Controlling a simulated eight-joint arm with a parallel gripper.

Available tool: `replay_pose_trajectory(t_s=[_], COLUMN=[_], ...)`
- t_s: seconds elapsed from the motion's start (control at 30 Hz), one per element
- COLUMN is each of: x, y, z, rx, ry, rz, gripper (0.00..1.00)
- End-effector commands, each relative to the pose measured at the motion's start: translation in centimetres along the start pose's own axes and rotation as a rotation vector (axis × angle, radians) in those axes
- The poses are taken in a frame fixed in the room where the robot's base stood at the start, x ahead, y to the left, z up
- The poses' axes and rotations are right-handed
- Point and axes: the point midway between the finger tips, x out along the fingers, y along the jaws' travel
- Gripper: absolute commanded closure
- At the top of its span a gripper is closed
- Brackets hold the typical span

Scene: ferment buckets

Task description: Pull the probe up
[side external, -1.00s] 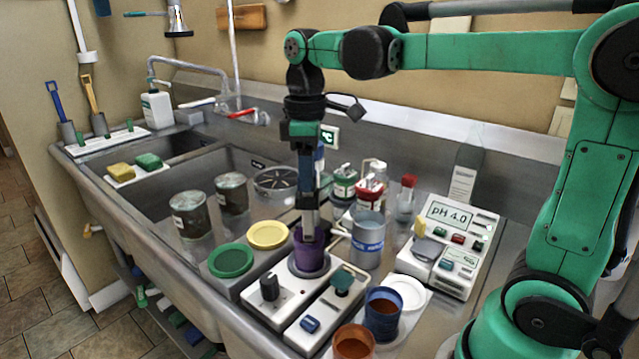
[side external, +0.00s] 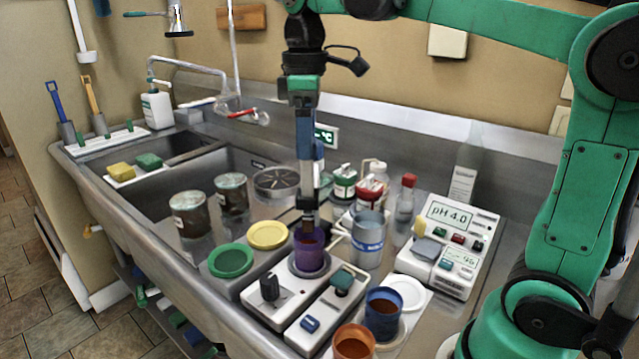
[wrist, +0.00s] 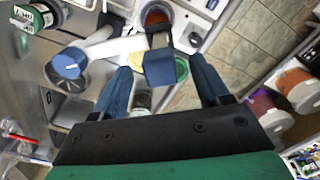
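The probe (wrist: 160,68) has a blue block on top and a brownish shaft, with its lower end over or in the purple cup (side external: 310,257). The wrist view looks down on the cup's orange-brown contents (wrist: 156,16). My gripper (wrist: 160,72) points down above the cup, with its two blue fingers on either side of the blue block. A gap shows between the block and each finger, so the gripper looks open. In the side view, my gripper (side external: 307,195) is in line with the shaft and partly hides the probe. How deep the shaft reaches is hidden by the cup wall.
A blue-banded grey beaker (side external: 368,240) stands close right of the cup. A pH meter (side external: 455,225) reads 4.0 at the right. A blue cup (side external: 383,315) and an orange cup (side external: 353,345) stand in front. Green (side external: 231,260) and yellow (side external: 268,235) lids lie left.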

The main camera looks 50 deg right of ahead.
Motion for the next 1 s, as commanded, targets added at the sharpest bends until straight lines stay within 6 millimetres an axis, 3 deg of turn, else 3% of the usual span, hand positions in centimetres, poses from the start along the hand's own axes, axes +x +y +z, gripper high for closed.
replay_pose_trajectory(t_s=[0.23, 0.63, 1.0], x=[-0.5, -5.0, -5.6], y=[0.0, 0.0, 0.0], z=[0.0, 0.0, 0.0], rx=[0.0, 0.0, 0.0], ry=[0.0, 0.0, 0.0], rz=[-0.001, 0.0, 0.0], gripper=[0.32, 0.32, 0.32])
